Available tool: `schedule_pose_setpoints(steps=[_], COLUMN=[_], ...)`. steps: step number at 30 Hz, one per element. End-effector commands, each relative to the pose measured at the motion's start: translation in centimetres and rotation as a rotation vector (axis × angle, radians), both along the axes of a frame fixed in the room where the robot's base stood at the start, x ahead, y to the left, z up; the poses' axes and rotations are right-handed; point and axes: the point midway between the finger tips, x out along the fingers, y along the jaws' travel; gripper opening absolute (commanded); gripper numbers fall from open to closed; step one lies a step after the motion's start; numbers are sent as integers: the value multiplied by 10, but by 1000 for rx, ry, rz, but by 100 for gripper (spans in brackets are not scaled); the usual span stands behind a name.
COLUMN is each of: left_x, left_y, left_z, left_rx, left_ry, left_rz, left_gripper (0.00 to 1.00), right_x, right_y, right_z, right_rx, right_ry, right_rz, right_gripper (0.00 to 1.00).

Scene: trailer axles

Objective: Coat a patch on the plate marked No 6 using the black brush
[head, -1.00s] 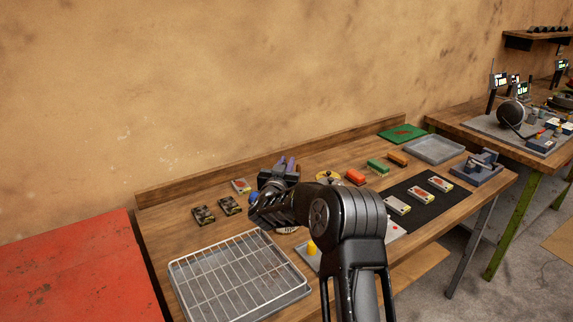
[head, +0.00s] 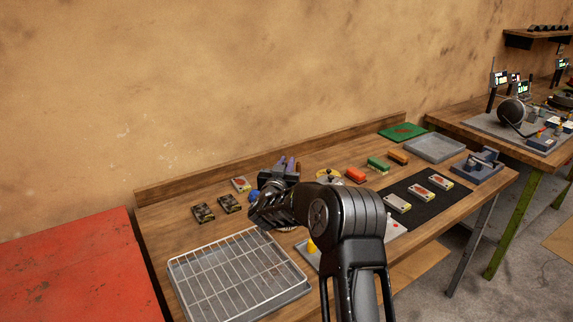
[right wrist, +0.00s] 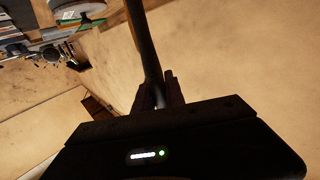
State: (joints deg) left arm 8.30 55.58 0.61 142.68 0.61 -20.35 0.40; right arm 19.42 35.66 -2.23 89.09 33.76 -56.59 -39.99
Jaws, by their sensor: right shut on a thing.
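My right gripper (head: 280,172) is above the back left part of the wooden bench, with its arm crossing in front. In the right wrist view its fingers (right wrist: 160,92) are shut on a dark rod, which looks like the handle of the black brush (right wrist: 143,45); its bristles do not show. Three pale plates with reddish marks, a near one (head: 397,203), a middle one (head: 420,191) and a far one (head: 441,182), lie on a black mat (head: 408,215). The number markings are too small to read, so I cannot tell which is No 6. My left gripper is not in view.
A wire rack on a tray (head: 240,275) fills the bench's front left. Two dark patterned packs, one (head: 203,212) beside another (head: 229,203), and a red-marked card (head: 240,184) lie behind it. Orange (head: 356,175) and green (head: 378,164) blocks, a grey tray (head: 433,148) and a clamp-like fixture (head: 480,166) stand right.

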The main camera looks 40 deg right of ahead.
Motion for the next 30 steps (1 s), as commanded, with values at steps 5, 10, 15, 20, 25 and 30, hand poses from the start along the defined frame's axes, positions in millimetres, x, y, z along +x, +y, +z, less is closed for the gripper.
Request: schedule_pose_setpoints(steps=[5,10,15,20,25,30], left_x=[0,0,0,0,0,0], left_y=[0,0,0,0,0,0], left_z=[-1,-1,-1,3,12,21], left_rx=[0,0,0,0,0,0], left_ry=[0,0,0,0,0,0], left_rz=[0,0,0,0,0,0], left_gripper=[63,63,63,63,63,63], right_x=[0,0,0,0,0,0], right_y=[0,0,0,0,0,0], right_z=[-1,-2,-2,4,20,34], right_rx=[1,1,2,1,0,1], right_ry=[1,2,3,2,0,0], right_rz=[0,0,0,0,0,0], right_gripper=[0,0,0,0,0,0])
